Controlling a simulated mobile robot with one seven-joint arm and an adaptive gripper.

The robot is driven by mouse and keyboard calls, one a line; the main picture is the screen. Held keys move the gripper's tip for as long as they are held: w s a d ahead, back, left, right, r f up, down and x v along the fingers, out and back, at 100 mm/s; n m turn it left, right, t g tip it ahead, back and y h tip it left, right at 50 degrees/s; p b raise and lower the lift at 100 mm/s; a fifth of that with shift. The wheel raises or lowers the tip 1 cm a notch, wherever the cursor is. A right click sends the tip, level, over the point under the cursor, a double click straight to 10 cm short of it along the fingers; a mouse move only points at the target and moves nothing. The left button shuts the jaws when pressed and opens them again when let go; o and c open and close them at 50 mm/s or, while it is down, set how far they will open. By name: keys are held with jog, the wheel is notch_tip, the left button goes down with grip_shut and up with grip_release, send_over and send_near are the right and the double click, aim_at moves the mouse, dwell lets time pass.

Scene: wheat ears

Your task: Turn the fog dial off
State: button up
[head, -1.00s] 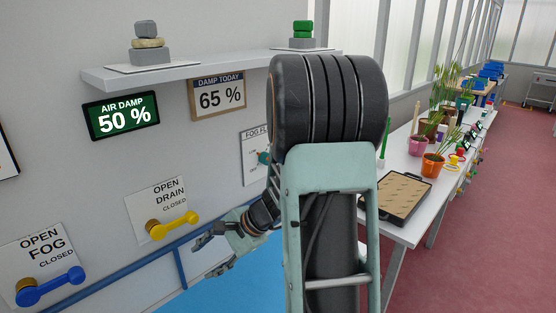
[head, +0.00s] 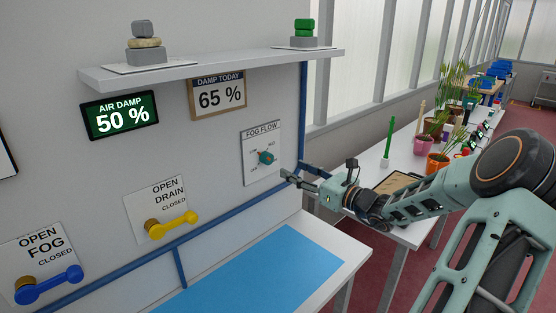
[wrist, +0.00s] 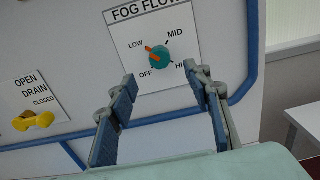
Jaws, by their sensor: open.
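The fog dial (head: 266,157) is a round teal knob on the white FOG FLOW plate (head: 261,135) on the wall. It also shows in the wrist view (wrist: 160,59), where its orange pointer is turned up and left toward LOW. OFF is printed at the lower left of the knob. My gripper (head: 287,178) is open and empty, a little below and right of the dial in the head view. In the wrist view its two blue-padded fingers (wrist: 164,82) stand apart, below the knob on either side, not touching it.
A blue pipe (head: 303,110) runs down beside the plate. The yellow drain lever (head: 178,222) and blue fog lever (head: 50,286) are at left. A shelf (head: 215,66) hangs above. A blue-topped table (head: 270,265) is clear below; a bench with potted plants stands right.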

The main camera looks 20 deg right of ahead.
aim_at(270, 159)
jog(key=p+x, duration=0.2)
jog(key=x, duration=0.8)
jog(key=shift+w+a+f, duration=0.1)
jog(key=shift+w+a, duration=0.1)
jog(key=shift+w, duration=0.1)
jog(key=c, duration=1.1)
jog(key=shift+f+b, duration=0.1)
jog(key=shift+b, duration=0.35)
